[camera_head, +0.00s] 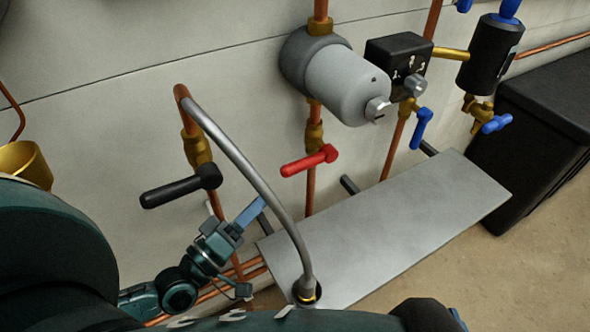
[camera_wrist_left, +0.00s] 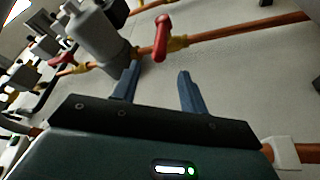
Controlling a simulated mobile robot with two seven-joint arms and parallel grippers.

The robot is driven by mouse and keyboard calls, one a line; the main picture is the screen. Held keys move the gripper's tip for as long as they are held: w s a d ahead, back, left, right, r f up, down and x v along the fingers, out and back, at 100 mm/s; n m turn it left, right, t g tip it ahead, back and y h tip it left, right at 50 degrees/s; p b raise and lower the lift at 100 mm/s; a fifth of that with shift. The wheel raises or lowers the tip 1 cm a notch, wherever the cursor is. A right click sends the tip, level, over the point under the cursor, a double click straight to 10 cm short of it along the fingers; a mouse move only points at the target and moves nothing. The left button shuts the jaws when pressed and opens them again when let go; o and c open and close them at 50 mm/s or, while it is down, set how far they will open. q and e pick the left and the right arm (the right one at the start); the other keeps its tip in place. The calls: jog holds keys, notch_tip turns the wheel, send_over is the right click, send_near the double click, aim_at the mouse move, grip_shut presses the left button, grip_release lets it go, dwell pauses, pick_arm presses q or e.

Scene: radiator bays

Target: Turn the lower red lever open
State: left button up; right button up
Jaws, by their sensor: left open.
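One red lever (camera_head: 308,160) shows, on a brass valve in a vertical copper pipe, below the grey cylinder. Its handle sticks out leftward, across the pipe. In the left wrist view the red lever (camera_wrist_left: 162,38) lies beyond the fingertips, roughly in line with the gap between them. My left gripper (camera_head: 254,211) is below and left of the lever, apart from it. Its blue fingers are open and empty in the left wrist view (camera_wrist_left: 159,72).
A black lever (camera_head: 180,186) is left of the red one, above my left gripper. A curved grey hose (camera_head: 252,160) arcs between gripper and red lever down to the metal shelf (camera_head: 400,225). Blue levers (camera_head: 421,128) and a black box (camera_head: 540,125) are at right.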

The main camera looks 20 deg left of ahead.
aim_at(295, 167)
pick_arm(q)
jog(key=x, duration=1.1)
jog(key=shift+w+r+p, duration=0.1)
jog(key=shift+p, duration=0.25)
jog(key=shift+c, duration=0.2)
grip_shut()
